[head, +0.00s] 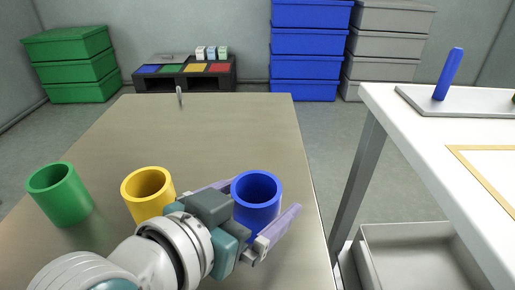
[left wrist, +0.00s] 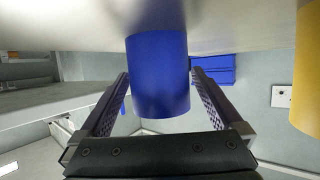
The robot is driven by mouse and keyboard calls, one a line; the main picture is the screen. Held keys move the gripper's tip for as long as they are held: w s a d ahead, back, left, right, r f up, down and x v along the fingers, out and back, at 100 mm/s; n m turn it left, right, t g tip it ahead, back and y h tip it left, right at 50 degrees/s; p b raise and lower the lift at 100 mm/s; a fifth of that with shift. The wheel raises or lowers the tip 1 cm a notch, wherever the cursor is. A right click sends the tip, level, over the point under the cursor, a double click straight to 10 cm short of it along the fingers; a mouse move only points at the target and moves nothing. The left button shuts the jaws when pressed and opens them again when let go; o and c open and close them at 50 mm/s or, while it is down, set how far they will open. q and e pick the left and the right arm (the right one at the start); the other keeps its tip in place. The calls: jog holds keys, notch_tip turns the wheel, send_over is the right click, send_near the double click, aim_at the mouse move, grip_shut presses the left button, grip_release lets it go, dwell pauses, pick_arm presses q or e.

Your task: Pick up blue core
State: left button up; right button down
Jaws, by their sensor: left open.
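The blue core (head: 257,203) is a hollow blue cylinder standing upright on the metal table, near its right edge. My left gripper (head: 247,212) is open, with one finger on each side of the blue core. In the left wrist view the blue core (left wrist: 158,75) sits between the two fingers (left wrist: 160,100), with a visible gap on both sides. The core's lower part is partly hidden by the gripper in the head view. My right gripper is not in view.
A yellow core (head: 148,190) stands just left of my gripper, and a green core (head: 60,193) farther left. The metal table (head: 210,125) is mostly clear behind them. A white table (head: 440,135) with a blue post (head: 448,74) stands at the right.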

pick_arm(q)
jog(key=shift+c, duration=0.2)
jog(key=c, duration=1.3)
jog(key=shift+r, duration=0.15)
